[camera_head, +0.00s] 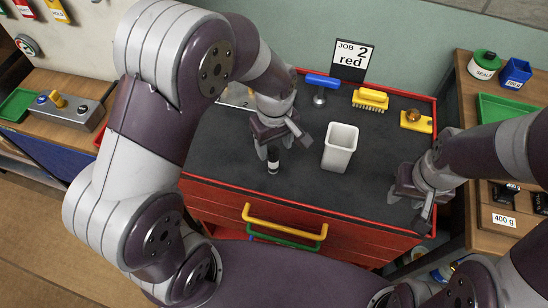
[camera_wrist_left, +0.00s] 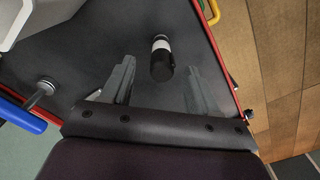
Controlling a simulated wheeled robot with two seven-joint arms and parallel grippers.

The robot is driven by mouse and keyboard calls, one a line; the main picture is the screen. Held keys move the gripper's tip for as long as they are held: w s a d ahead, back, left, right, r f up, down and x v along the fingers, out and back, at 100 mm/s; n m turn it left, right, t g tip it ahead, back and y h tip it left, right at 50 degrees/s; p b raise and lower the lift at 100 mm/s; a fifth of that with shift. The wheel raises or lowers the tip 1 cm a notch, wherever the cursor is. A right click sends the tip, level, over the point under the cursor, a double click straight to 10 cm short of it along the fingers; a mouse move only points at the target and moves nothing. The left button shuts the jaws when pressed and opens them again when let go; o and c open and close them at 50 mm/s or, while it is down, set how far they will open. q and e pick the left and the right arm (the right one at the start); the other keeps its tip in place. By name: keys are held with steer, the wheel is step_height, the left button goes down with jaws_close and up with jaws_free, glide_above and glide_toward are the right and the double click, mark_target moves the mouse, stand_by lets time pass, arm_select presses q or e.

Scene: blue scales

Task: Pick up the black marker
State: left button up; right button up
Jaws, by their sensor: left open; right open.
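The black marker (camera_head: 272,161), a short black cylinder with a white band, appears to stand upright on the dark top of the red cabinet. My left gripper (camera_head: 282,144) is open just above and behind it and partly covers its upper end. In the left wrist view the marker (camera_wrist_left: 161,60) shows between the lines of the two spread fingers, toward and beyond their tips, with a gap on both sides. My right gripper (camera_head: 410,204) is open and empty over the cabinet's right front corner.
A white cup (camera_head: 340,148) stands right of the marker. Behind are a blue-handled tool (camera_head: 322,83), a yellow brush (camera_head: 370,98), a yellow block with a brown knob (camera_head: 415,122) and a "JOB 2 red" sign (camera_head: 352,59). The cabinet top in front of the cup is clear.

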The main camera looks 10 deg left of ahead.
mark_target(273, 158)
arm_select(q)
step_height(273, 158, down, 6)
steer(key=shift+a+f+p, duration=0.1)
steer(key=shift+f+p, duration=0.1)
steer(key=shift+p, duration=0.15)
jaws_close()
steer(key=shift+r, duration=0.2)
steer(key=shift+r, duration=0.35)
steer(key=r, duration=0.2)
steer(key=s+r, duration=0.1)
steer(key=r, duration=0.1)
steer(key=shift+s+b, duration=0.1)
steer(key=shift+b, duration=0.2)
steer(key=s+d+r, duration=0.2)
steer(key=s+r, duration=0.4)
steer(key=s, duration=0.4)
steer(key=shift+s+d, duration=0.15)
steer(key=shift+d, duration=0.15)
